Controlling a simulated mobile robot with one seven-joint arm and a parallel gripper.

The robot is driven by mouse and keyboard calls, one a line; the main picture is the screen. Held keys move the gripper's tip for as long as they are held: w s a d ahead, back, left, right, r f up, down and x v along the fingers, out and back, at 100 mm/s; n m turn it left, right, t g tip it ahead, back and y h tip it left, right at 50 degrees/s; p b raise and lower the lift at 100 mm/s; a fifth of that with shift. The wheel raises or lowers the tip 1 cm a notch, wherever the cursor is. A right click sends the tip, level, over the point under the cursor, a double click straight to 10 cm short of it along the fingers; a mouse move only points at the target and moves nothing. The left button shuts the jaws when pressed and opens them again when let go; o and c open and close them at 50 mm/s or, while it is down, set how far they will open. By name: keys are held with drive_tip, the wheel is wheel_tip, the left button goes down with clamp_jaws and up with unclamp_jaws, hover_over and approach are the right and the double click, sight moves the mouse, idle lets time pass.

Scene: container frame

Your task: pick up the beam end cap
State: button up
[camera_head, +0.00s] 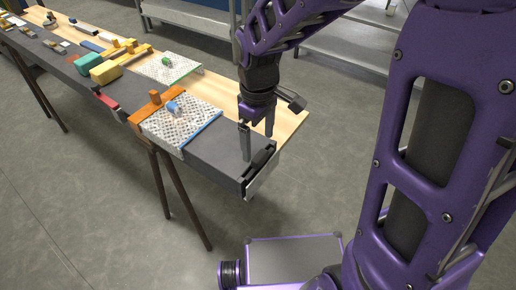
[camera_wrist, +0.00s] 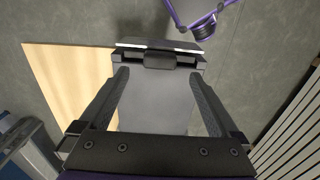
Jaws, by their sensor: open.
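The beam end cap (camera_head: 262,174) sits at the near right end of the long dark grey beam (camera_head: 215,148). It looks black with a pale metal edge. In the wrist view the end cap (camera_wrist: 160,58) spans the beam's end at the top centre, with a dark raised block in its middle. My gripper (camera_head: 258,148) points down over this end of the beam. In the wrist view my gripper (camera_wrist: 158,76) is open, its fingers spread on either side of the beam with the cap just beyond the tips. Nothing is held. Whether the fingertips touch anything cannot be told.
A white perforated mat (camera_head: 180,122) with a blue piece and an orange clamp (camera_head: 153,101) lies on the beam to the left. A light wooden board (camera_head: 225,92) runs behind. Yellow blocks (camera_head: 106,72) and several small parts lie farther left.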

sight(260, 155)
drive_tip(key=f+b, duration=0.4)
drive_tip(key=f, duration=0.1)
drive_tip(key=shift+s+d, duration=0.1)
drive_tip(key=shift+d, duration=0.1)
clamp_jaws()
idle(0.3)
